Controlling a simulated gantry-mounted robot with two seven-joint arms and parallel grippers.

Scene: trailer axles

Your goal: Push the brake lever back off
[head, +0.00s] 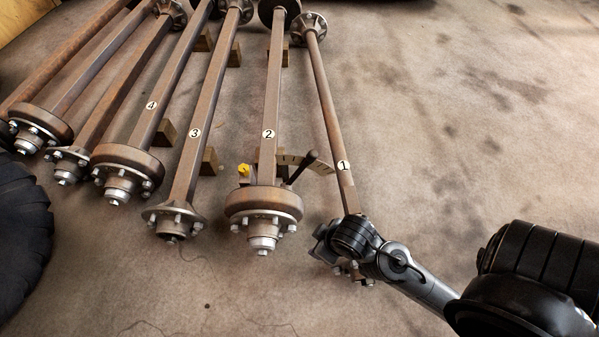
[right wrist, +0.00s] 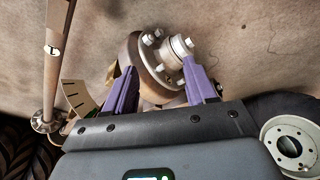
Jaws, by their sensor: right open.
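The brake lever (head: 303,167) has a black handle and stands tilted up to the right beside axle 2 (head: 269,134), over a notched metal plate (head: 318,164). In the right wrist view the notched plate (right wrist: 78,94) shows at the left; I cannot clearly pick out the lever there. My right gripper (head: 322,242) is below and right of the lever in the head view, in front of axle 1's near end. Its purple fingers (right wrist: 160,68) are open and spread, with axle 2's drum and hub (right wrist: 160,60) beyond them. My left gripper is not in view.
Axle 1 (head: 329,115) lies right of the lever. Axles 3 (head: 203,110) and 4 (head: 168,84) lie to the left, with wooden blocks (head: 210,160) under some. A tyre (head: 22,230) stands at the left edge. The floor at the right (head: 450,130) is clear.

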